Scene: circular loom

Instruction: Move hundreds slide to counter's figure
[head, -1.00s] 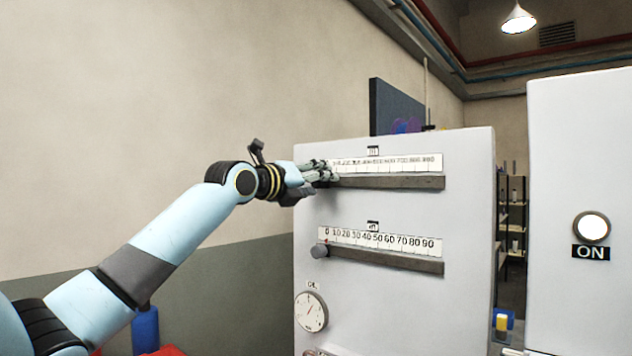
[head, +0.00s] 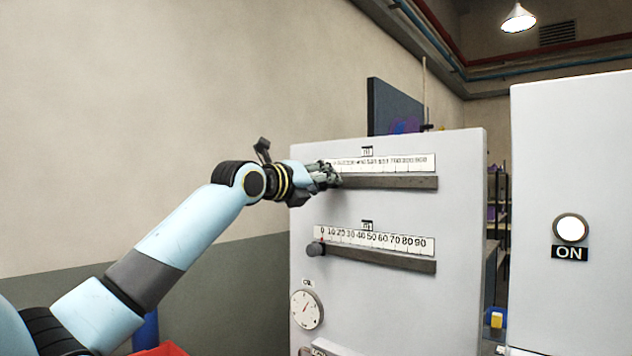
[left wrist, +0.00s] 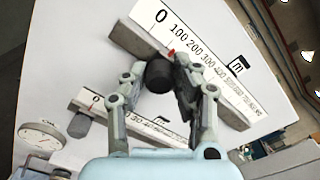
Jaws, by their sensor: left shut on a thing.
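The hundreds slide's knob (left wrist: 159,76) is a dark cylinder between the fingers of my left gripper (head: 335,177), which is shut on it. In the left wrist view a red pointer sits by the scale, roughly between 100 and 200. The hundreds scale (head: 410,163) runs above its dark rail (head: 400,182) at the top of the white panel; my fingers hide its low end in the head view. Below, the tens slide's knob (head: 315,249) stands at 0 on its own scale (head: 380,241). I see no readable counter figure. My right gripper is not in view.
A round dial (head: 306,310) is low on the panel (head: 460,270). A white cabinet with an ON lamp (head: 570,227) stands at the right. The hundreds rail is clear to the right of my gripper.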

